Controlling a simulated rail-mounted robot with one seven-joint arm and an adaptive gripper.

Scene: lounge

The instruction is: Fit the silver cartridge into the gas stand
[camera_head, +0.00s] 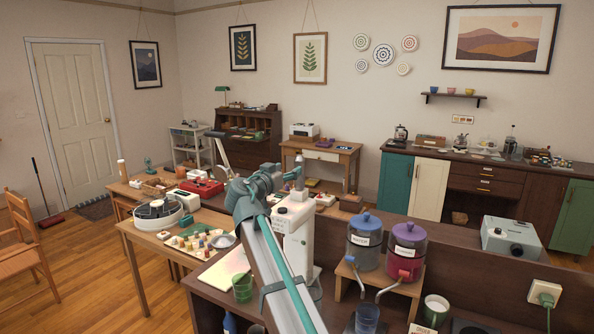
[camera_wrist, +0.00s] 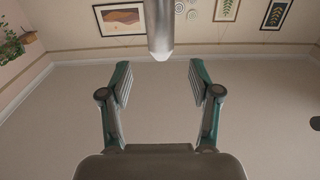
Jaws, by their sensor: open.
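The silver cartridge (camera_wrist: 160,25) is a smooth metal cylinder with a tapered tip, seen at the top centre of the wrist view. In the head view, a small pale upright piece (camera_head: 299,176) above the white stand may be this cartridge. The white gas stand (camera_head: 297,248) stands behind my arm, which hides part of it. My gripper (camera_wrist: 160,78) is open and empty, with the cartridge centred just beyond its fingertips and no contact visible. In the head view my gripper (camera_head: 286,190) is near the stand's top. The cartridge's seating is unclear.
Blue-lidded (camera_head: 365,242) and maroon (camera_head: 406,251) canisters stand on a wooden rack right of the stand. A green cup (camera_head: 242,288) is at the front left. A round white appliance (camera_head: 158,214) and a tray of small items (camera_head: 200,240) occupy the left table.

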